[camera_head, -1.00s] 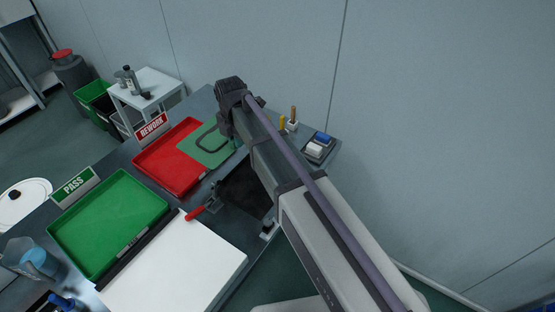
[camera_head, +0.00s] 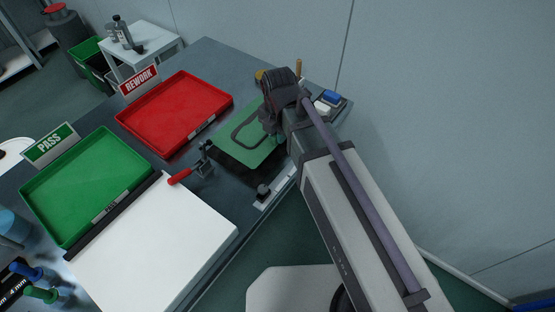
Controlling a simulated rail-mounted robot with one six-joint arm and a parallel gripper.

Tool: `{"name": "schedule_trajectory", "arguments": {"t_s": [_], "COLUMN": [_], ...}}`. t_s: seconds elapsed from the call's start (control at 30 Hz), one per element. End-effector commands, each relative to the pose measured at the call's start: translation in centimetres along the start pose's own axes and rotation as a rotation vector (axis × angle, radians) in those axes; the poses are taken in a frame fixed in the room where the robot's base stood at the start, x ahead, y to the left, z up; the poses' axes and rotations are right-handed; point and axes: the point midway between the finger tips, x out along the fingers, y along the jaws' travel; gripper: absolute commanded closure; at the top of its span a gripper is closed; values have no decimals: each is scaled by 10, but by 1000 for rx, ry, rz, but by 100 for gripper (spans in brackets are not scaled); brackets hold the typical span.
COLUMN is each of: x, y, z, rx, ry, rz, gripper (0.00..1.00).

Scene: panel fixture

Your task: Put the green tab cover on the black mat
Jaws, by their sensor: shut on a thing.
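The green tab cover (camera_head: 259,147) is a flat green sheet with a dark rounded loop outline on it. My gripper (camera_head: 268,122) is at its upper right edge and is shut on it; the fingertips are mostly hidden behind my wrist. The cover is over the black mat (camera_head: 240,169), whose dark near edge shows below the cover. Most of the mat is hidden, and I cannot tell whether the cover touches it.
A red-handled clamp (camera_head: 190,171) stands just left of the mat. The red REWORK tray (camera_head: 158,121), green PASS tray (camera_head: 143,150) and white board (camera_head: 155,245) lie to the left. A small tray with blue and white blocks (camera_head: 329,102) is at the right.

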Motion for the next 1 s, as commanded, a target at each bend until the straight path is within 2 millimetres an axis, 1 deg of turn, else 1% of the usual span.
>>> {"name": "schedule_trajectory", "arguments": {"t_s": [0.03, 0.17, 0.2, 0.27, 0.4, 0.43, 0.67, 0.8, 0.83, 1.0], "x": [15, 12, 15, 26, 57, 60, 55, 60, 59, 58], "y": [0, 0, 0, 0, 0, 0, 0, 0, 0, 0], "z": [0, 0, 0, 0, 0, 0, 0, 0, 0, 0], "rx": [0, 0, 0, 0, 0, 0, 0, 0, 0, 0], "ry": [0, 0, 0, 0, 0, 0, 0, 0, 0, 0], "rz": [0, 0, 0, 0, 0, 0, 0, 0, 0, 0], "gripper": [100, 100, 100, 100, 100, 100, 100, 100, 82, 66]}}
